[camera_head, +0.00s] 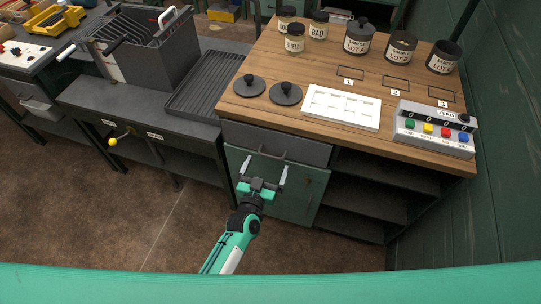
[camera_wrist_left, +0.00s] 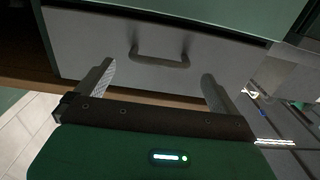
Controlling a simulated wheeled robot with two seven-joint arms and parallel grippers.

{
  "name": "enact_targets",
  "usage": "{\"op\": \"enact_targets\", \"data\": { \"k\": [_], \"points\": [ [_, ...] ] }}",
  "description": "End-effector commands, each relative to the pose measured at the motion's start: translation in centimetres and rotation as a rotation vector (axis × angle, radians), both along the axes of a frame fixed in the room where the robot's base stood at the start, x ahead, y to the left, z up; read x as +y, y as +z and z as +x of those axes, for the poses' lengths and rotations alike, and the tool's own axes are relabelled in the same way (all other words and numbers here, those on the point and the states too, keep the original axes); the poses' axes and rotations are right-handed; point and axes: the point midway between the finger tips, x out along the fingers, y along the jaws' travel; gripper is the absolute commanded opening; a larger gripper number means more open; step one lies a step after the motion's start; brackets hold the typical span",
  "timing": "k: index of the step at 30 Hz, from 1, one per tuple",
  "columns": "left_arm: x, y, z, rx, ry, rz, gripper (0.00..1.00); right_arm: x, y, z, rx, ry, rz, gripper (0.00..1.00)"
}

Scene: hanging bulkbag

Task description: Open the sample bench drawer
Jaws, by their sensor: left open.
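The sample bench (camera_head: 300,70) has a wooden top, and a grey drawer (camera_head: 305,149) sits just under its front edge. The drawer appears shut. Its curved bar handle (camera_head: 268,154) is at the middle left of the front. My left gripper (camera_head: 263,174) is open and empty in front of the drawer, with its fingers pointing toward the handle. In the left wrist view the handle (camera_wrist_left: 158,58) lies ahead of and between the two spread fingers (camera_wrist_left: 157,82), apart from them. My right gripper is in neither view.
A green cupboard door (camera_head: 290,190) is below the drawer, with open shelves (camera_head: 370,185) to its right. Jars, two dark lids (camera_head: 285,93), a white tray (camera_head: 342,107) and a button box (camera_head: 433,130) stand on the bench. A dark bench (camera_head: 150,90) adjoins at left.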

Motion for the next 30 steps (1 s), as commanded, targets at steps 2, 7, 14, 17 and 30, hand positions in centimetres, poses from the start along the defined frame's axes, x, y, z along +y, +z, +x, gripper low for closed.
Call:
{"op": "enact_targets", "data": {
  "k": [2, 7, 14, 17, 30],
  "points": [
    [-0.4, 0.0, 1.4, -0.001, 0.000, 0.001, 0.99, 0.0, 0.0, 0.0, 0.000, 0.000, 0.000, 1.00],
    [-1.1, 0.0, 3.4, 0.000, 0.000, 0.001, 0.99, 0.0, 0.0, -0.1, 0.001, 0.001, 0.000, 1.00],
    [-1.5, 0.0, 4.6, 0.000, 0.000, 0.001, 0.99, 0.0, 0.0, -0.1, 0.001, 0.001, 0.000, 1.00],
    [-1.5, 0.0, 4.7, 0.000, 0.000, 0.001, 0.99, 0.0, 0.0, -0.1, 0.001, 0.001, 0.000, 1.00],
    [-1.5, 0.0, 4.7, 0.001, 0.000, 0.001, 0.46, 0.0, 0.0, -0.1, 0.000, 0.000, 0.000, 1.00]
  ]
}}
